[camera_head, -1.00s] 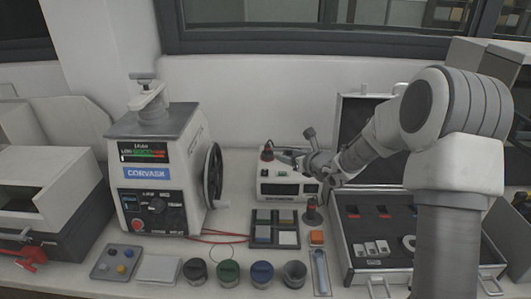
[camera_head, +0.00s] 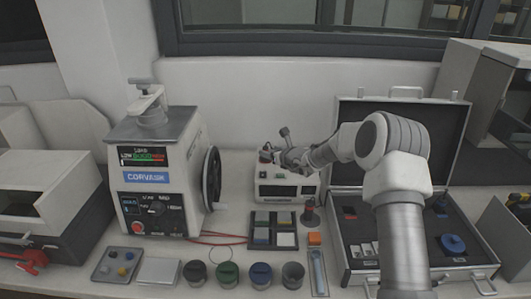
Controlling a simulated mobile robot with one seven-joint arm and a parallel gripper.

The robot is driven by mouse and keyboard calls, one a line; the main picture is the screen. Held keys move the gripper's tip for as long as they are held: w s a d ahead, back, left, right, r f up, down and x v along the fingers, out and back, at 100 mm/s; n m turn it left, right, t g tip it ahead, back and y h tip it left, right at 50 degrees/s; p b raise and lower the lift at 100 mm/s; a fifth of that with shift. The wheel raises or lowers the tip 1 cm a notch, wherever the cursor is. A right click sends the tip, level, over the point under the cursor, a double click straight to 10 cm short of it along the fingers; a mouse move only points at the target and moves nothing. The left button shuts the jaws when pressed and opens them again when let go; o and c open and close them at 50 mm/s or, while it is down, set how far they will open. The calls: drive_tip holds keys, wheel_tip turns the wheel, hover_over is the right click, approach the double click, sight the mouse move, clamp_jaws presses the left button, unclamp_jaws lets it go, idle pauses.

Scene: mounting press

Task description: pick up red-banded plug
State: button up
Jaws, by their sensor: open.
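A small dark upright piece with a reddish tint (camera_head: 310,214) stands on the bench just left of the open case; at this size I cannot tell whether it is the red-banded plug. A small dark knob with some red (camera_head: 265,155) shows at the top left of the white instrument box (camera_head: 290,190). My gripper (camera_head: 276,156) is open, above the back of this box and close to the knob. Whether it touches the knob is unclear. My wrist hides part of the box top.
The open case (camera_head: 343,262) at right holds a blue wheel (camera_head: 453,244) and small parts. The press (camera_head: 150,180) with its black handwheel (camera_head: 212,178) stands left. Several cups (camera_head: 228,274) line the front. A tray of square pads (camera_head: 273,230) lies mid-bench.

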drive_tip(key=shift+x, duration=1.4)
drive_tip(key=shift+d, duration=0.1)
clamp_jaws()
